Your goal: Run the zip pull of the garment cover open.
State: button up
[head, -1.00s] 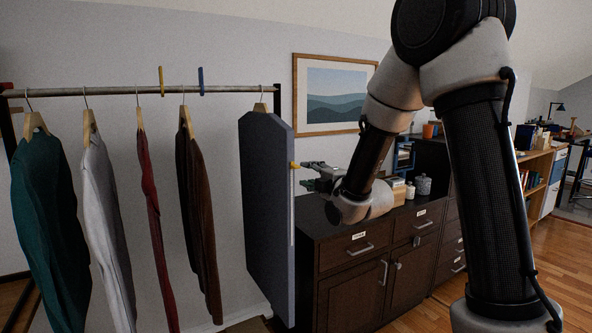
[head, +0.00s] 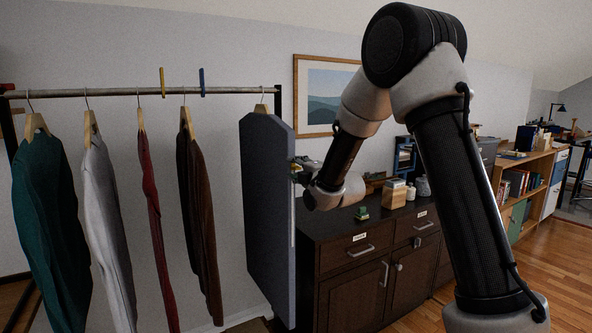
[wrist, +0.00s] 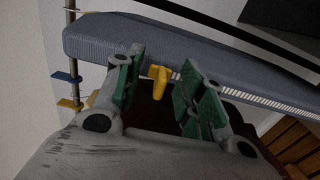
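The dark blue-grey garment cover (head: 265,205) hangs at the right end of the rail; it also spans the wrist view (wrist: 200,62). Its zip shows as a pale line (head: 292,225) down the near right edge, with a toothed strip (wrist: 265,102) in the wrist view. The yellow zip pull (wrist: 159,82) stands out from the cover's edge, near the top of the zip. My gripper (wrist: 162,88) is open, its green-padded fingers on either side of the pull, with gaps showing. In the head view my gripper (head: 299,169) is at the cover's edge and mostly hides the pull.
The rail (head: 140,91) carries several garments to the left, the brown one (head: 200,210) nearest the cover. A dark dresser (head: 350,275) stands close behind and right, with a small green object (head: 361,213) and a wooden block (head: 394,194) on top. A framed picture (head: 325,95) hangs behind.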

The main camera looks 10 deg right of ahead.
grip_shut()
jog(key=shift+w, duration=0.1)
dwell(0.3)
send_over(292, 201)
jog(key=s, duration=0.3)
jog(key=shift+w+d+f, duration=0.1)
jog(key=shift+d+f, duration=0.15)
jog(key=shift+f, duration=1.25)
jog(key=shift+d+f, duration=0.2)
jog(key=shift+f, duration=1.4)
jog(key=shift+f, duration=3.05)
